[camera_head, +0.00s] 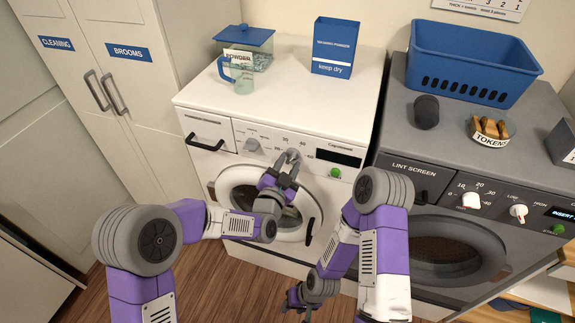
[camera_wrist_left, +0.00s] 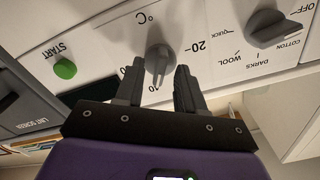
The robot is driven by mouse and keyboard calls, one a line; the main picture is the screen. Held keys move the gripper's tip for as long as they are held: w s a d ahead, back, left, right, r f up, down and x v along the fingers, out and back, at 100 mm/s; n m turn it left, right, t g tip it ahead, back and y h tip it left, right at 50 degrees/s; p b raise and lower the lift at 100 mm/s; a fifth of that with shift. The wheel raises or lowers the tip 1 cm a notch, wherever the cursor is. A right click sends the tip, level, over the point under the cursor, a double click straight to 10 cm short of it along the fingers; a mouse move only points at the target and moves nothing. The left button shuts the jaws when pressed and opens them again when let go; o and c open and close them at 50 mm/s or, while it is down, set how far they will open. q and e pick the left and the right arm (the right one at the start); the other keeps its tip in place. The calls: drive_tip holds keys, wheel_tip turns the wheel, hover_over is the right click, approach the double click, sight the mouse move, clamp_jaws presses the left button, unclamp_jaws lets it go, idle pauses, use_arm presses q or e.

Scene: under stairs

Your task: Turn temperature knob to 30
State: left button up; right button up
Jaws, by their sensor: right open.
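The temperature knob (camera_wrist_left: 159,56) is a grey dial on the white washing machine's (camera_head: 340,110) front panel. Its raised grip bar shows in the left wrist view, where the picture is turned over and the marks 20 and 40 and a °C sign are around the dial. I cannot tell the exact setting. My left gripper (camera_head: 287,165) is at the panel by this knob. In the left wrist view its fingers (camera_wrist_left: 160,72) are apart, one on each side of the knob, with small gaps showing. My right gripper (camera_head: 304,298) is open and empty, low in front of the washer.
The programme knob (camera_wrist_left: 273,28) and green start button (camera_head: 335,173) flank the temperature knob. The grey dryer (camera_head: 440,175) with its own knobs stands at the right.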

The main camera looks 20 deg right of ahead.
use_arm(q)
clamp_jaws()
drive_tip(key=shift+f+n+b, duration=0.15)
drive_tip(key=shift+n+b, duration=0.45)
drive_tip(key=shift+b, duration=0.45)
drive_tip(key=shift+n+b, duration=5.3)
drive_tip(key=shift+b, duration=0.45)
